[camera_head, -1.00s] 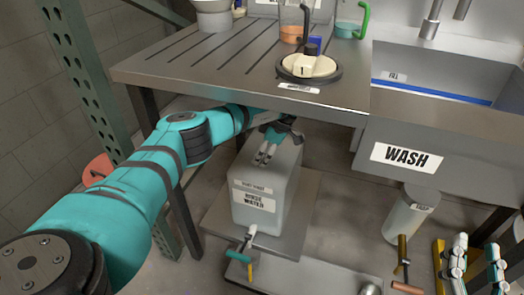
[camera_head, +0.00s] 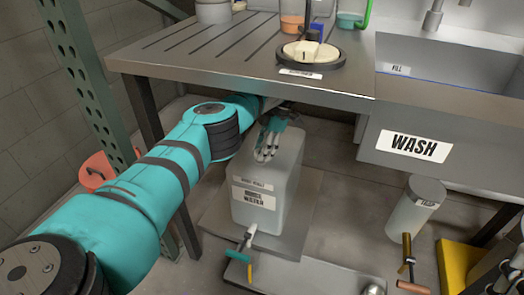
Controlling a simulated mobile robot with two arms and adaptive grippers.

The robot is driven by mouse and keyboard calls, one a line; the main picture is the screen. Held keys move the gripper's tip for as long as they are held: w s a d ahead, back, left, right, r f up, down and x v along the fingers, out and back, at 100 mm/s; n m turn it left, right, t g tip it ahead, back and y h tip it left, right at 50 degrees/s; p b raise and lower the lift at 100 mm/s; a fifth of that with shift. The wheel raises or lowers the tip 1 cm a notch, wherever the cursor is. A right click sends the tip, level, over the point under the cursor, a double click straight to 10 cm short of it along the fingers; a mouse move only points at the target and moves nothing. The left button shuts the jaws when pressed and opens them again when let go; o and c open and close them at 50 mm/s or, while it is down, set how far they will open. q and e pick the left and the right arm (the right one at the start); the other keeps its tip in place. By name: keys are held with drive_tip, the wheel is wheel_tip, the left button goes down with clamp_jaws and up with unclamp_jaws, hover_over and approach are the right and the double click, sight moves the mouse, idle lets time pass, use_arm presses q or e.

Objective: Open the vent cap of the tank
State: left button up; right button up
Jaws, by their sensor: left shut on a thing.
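The pale, translucent tank (camera_head: 283,185) stands upright under the bench, with a large white label on its front and a spigot low down. My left gripper (camera_head: 264,154) is over the tank's top, its fingers pointing down toward the top's front part. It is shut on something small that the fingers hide. That thing sits where the tank's vent cap could be, but I cannot see the cap itself or whether it is open. Part of what looks like my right gripper (camera_head: 511,275) shows at the lower right edge, cut off by the frame.
The metal bench (camera_head: 170,60) overhangs the tank's back and my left arm. The wash sink (camera_head: 385,155) is at the right. A green post (camera_head: 85,85) stands at the left.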

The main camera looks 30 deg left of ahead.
idle(0.3)
use_arm(q)
drive_tip(key=o, duration=1.1)
